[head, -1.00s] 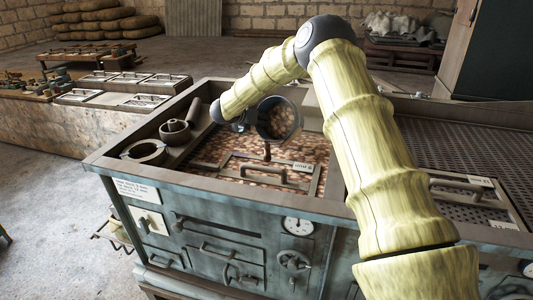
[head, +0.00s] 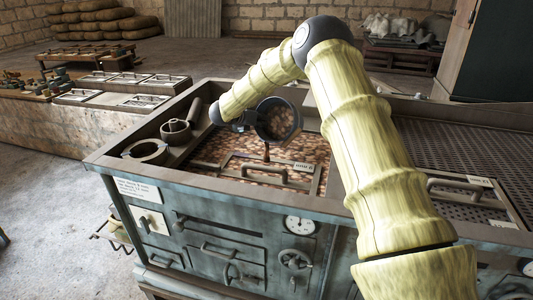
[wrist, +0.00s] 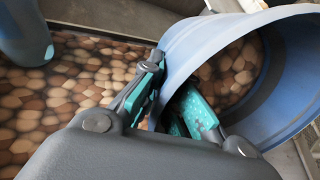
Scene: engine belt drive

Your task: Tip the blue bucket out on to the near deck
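The blue bucket (head: 297,122) is tilted on its side above the near deck (head: 208,150), and its mouth faces my head camera. Brown rounded pieces show inside the mouth. In the wrist view the bucket's pale blue wall (wrist: 195,45) fills the right side. My gripper (head: 247,124) is shut on the bucket's rim, with its teal-padded fingers (wrist: 168,105) on either side of the wall. The near deck is covered with brown rounded pieces (wrist: 60,95). A small dark brown shape (head: 267,153) hangs under the bucket; I cannot tell what it is.
A handled frame (head: 268,172) lies over the near deck's front. A small pot (head: 176,131) and a grey ring (head: 146,151) sit in the left side tray. A perforated deck (head: 465,150) lies to the right, beyond my arm. A blue-grey object (wrist: 24,35) shows at the wrist view's upper left.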

